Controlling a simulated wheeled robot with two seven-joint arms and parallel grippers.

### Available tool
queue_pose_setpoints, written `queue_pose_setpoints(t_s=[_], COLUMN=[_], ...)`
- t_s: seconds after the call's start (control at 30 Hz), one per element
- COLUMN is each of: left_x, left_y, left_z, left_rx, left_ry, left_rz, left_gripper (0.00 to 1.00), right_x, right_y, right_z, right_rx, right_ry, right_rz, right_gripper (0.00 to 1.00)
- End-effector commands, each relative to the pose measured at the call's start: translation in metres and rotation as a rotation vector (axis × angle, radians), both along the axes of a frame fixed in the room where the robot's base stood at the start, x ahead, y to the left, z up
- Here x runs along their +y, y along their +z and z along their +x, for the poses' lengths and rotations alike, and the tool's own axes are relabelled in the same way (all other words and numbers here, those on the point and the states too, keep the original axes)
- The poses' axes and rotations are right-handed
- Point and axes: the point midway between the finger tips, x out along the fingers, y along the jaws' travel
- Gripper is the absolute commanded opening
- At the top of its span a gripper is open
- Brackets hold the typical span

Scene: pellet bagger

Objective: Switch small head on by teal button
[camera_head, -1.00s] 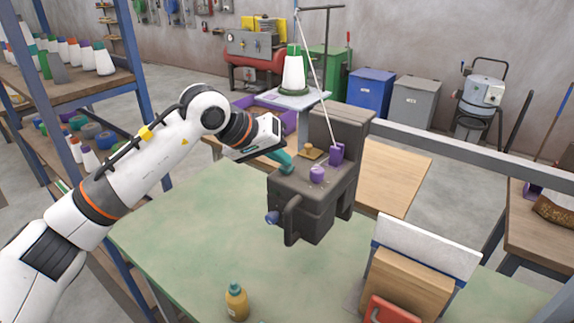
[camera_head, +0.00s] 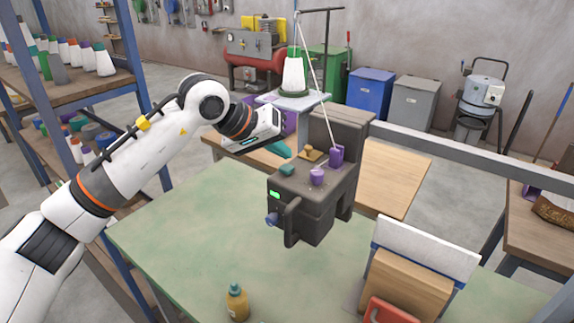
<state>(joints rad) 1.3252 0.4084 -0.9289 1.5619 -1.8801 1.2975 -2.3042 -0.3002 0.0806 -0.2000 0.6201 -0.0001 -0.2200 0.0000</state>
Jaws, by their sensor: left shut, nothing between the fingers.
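The small dark grey machine head (camera_head: 320,210) stands on the green table top. On its top, at the left corner, sits the teal button (camera_head: 287,170), uncovered. A small green light (camera_head: 275,195) glows on its front face, below the button. The fingertips are partly hard to make out. My right gripper is not in view.
Purple parts (camera_head: 317,176) and a tan knob (camera_head: 309,151) sit on the head near the button. A thread runs down to it from a white and green cone (camera_head: 293,75). A yellow bottle (camera_head: 237,303) stands on the table's front part. The table left of the head is clear.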

Motion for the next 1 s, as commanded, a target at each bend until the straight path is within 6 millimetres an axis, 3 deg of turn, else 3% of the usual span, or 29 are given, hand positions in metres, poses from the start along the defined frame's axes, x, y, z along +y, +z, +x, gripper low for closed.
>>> queue_pose_setpoints(t_s=[0.57, 0.87, 1.0], left_x=[0.000, 0.000, -0.017], left_y=[0.056, 0.057, 0.049], left_z=[0.000, 0.000, -0.010], left_rx=[-0.001, 0.001, 0.055], left_ry=[0.000, 0.000, -0.012], left_rz=[-0.001, -0.001, -0.103], left_gripper=[0.00, 0.00, 0.00], right_x=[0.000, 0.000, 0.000], right_y=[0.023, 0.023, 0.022], right_z=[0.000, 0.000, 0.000], right_rx=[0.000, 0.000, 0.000], right_ry=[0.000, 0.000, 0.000], right_rz=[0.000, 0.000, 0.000], right_gripper=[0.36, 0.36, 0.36])
